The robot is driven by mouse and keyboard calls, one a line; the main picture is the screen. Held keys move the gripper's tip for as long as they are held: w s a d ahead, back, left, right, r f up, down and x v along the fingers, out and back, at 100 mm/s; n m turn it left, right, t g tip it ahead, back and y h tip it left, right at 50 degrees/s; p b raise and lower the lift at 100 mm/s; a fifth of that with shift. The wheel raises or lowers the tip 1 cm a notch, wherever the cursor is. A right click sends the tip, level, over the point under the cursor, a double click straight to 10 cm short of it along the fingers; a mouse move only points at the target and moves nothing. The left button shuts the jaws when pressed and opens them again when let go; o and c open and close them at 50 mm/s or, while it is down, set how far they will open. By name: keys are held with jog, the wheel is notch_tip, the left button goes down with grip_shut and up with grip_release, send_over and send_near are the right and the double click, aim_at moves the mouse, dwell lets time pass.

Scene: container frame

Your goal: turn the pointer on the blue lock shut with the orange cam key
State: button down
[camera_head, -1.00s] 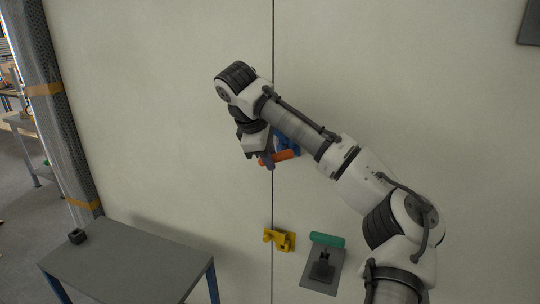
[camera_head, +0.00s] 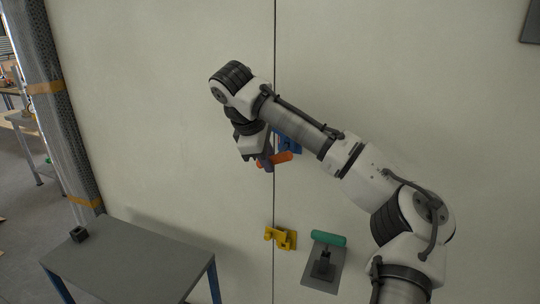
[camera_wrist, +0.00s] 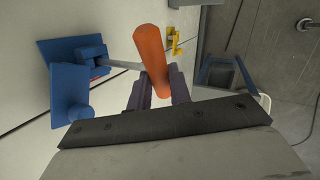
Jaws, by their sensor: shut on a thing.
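The orange cam key (camera_head: 282,159) is in my gripper. In the wrist view its thick orange handle (camera_wrist: 150,55) runs up from between the two dark purple-grey fingers (camera_wrist: 158,92). My gripper (camera_head: 264,162) is shut on it, in front of the wall near the seam. The blue lock (camera_head: 290,142) is on the wall just right of my gripper, partly hidden by my arm. In the wrist view the blue lock (camera_wrist: 70,90) is left of the handle. A grey bar (camera_wrist: 123,63) lies between lock and handle; whether it is shank or pointer, and touching, I cannot tell.
A yellow lock (camera_head: 281,238) is lower on the wall. A grey plate with a green-handled tool (camera_head: 327,240) is to its right. A grey table (camera_head: 135,260) with blue legs stands lower left, a small dark block (camera_head: 79,234) on its corner.

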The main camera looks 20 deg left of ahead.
jog(key=shift+s+a, duration=0.1)
jog(key=shift+s, duration=2.45)
jog(key=c, duration=1.8)
grip_release()
jog(key=shift+c, duration=0.2)
grip_shut()
jog(key=s, duration=0.8)
jog(key=shift+a, duration=0.1)
